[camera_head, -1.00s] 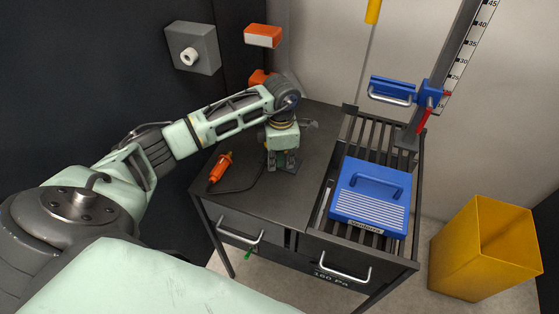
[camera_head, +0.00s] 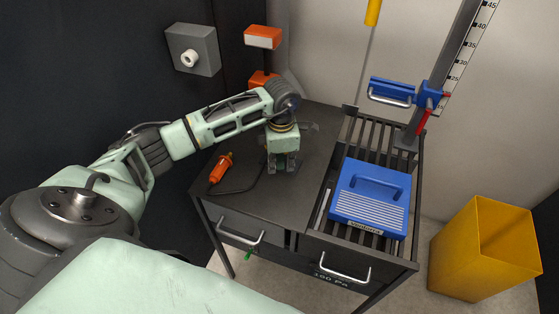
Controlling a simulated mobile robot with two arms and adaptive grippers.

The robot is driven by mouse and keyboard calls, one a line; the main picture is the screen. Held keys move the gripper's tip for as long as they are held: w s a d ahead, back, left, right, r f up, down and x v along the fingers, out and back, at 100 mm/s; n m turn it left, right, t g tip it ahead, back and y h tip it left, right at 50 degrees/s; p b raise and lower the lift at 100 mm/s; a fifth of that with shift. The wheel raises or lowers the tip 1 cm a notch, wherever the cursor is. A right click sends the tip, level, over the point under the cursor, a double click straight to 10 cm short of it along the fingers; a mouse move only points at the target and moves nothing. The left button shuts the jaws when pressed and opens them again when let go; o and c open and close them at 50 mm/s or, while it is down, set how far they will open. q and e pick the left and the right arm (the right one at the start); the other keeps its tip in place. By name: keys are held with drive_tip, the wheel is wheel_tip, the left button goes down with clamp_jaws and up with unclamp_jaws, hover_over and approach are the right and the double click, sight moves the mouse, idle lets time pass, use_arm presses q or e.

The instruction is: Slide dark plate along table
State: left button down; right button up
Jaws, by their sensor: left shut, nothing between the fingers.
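A dark, flat plate-like surface (camera_head: 240,195) covers the left part of the black table. I cannot clearly tell a separate plate from the tabletop. My left gripper (camera_head: 284,168) points down over this dark surface, left of the slatted section. Its fingers are shut and empty. The fingertips are at or very near the surface; I cannot tell whether they touch it. My right gripper is not in view.
An orange tool (camera_head: 221,167) with a dark cable lies left of the gripper. A blue ribbed block with a handle (camera_head: 369,196) rests on the slats (camera_head: 369,140). A post with a blue clamp (camera_head: 394,91) stands behind. A yellow bin (camera_head: 485,250) stands right.

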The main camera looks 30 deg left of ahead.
sight(281, 182)
use_arm(q)
drive_tip(key=shift+s+d+p, duration=0.4)
drive_tip(key=shift+s+d, duration=0.2)
drive_tip(key=shift+s, duration=0.25)
drive_tip(key=shift+s+d+p, duration=0.35)
drive_tip(key=shift+s+d, duration=0.25)
drive_tip(key=shift+s, duration=0.25)
drive_tip(key=shift+f, duration=0.15)
drive_tip(key=shift+f+b, duration=0.35)
drive_tip(key=shift+b, duration=0.2)
drive_tip(key=shift+w+a+b, duration=0.25)
drive_tip(key=shift+w+b, duration=0.05)
drive_tip(key=shift+w+a+b, duration=0.55)
drive_tip(key=shift+w+b, duration=0.05)
drive_tip(key=shift+w, duration=0.2)
drive_tip(key=shift+w+a+b, duration=0.5)
drive_tip(key=shift+w+b, duration=0.1)
drive_tip(key=shift+w, duration=0.15)
